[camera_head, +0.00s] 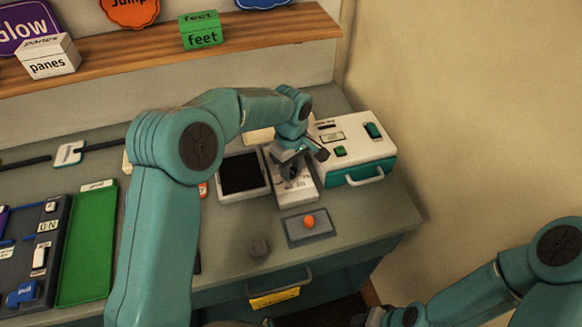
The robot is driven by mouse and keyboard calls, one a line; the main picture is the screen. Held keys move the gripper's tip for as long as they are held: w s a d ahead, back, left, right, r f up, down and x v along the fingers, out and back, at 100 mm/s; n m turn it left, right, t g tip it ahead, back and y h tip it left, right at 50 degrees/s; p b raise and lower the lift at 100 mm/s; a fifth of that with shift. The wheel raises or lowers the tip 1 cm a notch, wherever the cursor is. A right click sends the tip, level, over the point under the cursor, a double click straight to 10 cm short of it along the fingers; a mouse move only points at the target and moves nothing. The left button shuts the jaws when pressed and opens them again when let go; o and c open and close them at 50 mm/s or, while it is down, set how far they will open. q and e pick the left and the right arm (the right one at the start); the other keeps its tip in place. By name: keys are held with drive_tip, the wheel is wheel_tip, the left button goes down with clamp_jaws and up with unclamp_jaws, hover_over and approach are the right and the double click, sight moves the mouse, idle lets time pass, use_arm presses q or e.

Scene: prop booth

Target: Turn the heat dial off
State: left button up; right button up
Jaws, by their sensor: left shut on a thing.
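My left gripper (291,172) points down at a narrow white panel (296,195) in the middle of the counter. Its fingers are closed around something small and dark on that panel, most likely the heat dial. The fingers hide most of the dial, so I cannot read its setting. Small marks show on the panel's near part. My right arm comes in at the lower right. Its gripper end (376,317) is cut by the bottom edge, and its fingers do not show clearly.
A white box (378,152) with a green button and teal switch stands right of the panel. A dark-screened tablet (242,174) lies left. A green tray (88,245) is left.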

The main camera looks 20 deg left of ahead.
use_arm(q)
drive_tip(key=m+b, duration=0.1)
drive_tip(key=m, duration=0.3)
drive_tip(key=shift+r, duration=0.1)
drive_tip(key=m, duration=0.5)
drive_tip(key=shift+w+r, duration=0.1)
drive_tip(key=m, duration=0.4)
drive_tip(key=shift+m, duration=2.5)
drive_tip(key=o, duration=1)
drive_tip(key=shift+r, duration=0.1)
drive_tip(key=shift+o, duration=0.3)
